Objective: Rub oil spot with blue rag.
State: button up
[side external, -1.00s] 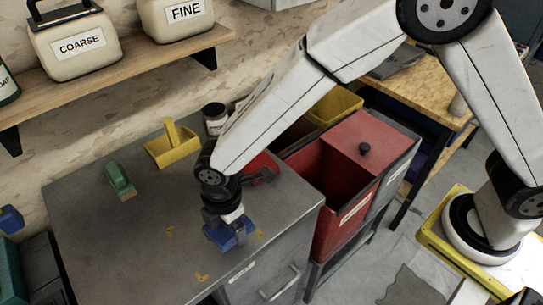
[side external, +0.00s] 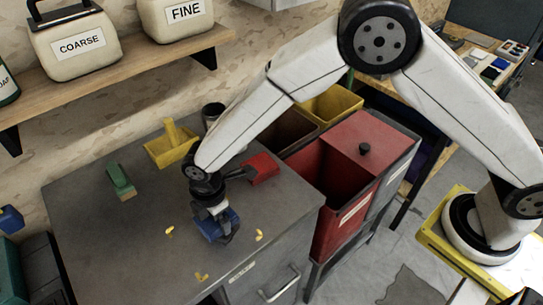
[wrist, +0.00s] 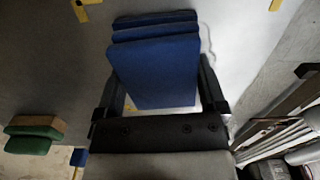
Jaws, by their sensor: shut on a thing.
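The blue rag (side external: 209,228) is a folded pad held in my gripper (side external: 222,227) just over or on the grey cabinet top (side external: 110,255); I cannot tell if it touches. In the wrist view the rag (wrist: 155,68) sits between the two dark fingers of my gripper (wrist: 160,82), which is shut on it. Small yellow corner marks (side external: 169,231) lie on the top around the rag, with others at its right (side external: 259,235) and front (side external: 202,277). No oil spot can be made out between them; the rag hides part of that area.
A green-and-tan brush or block (side external: 121,180), a yellow scoop-like tray (side external: 172,145), a red block (side external: 262,168) and a dark jar (side external: 212,113) stand toward the back. A red bin (side external: 345,170) adjoins the right edge. The left front of the top is clear.

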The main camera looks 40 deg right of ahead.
aim_at(232, 241)
jog(key=shift+w, duration=1.3)
jog(key=shift+s, duration=4.15)
notch_tip(232, 241, up, 8)
jog(key=shift+w+r, duration=0.1)
jog(key=w+d+m, duration=0.2)
jog(key=d+m, duration=0.7)
jog(key=d, duration=0.6)
jog(key=w+d+r+m, duration=0.1)
jog(key=w+d+m, duration=0.2)
jog(key=d+m, duration=0.6)
jog(key=d, duration=0.6)
jog(key=shift+r+m, duration=0.3)
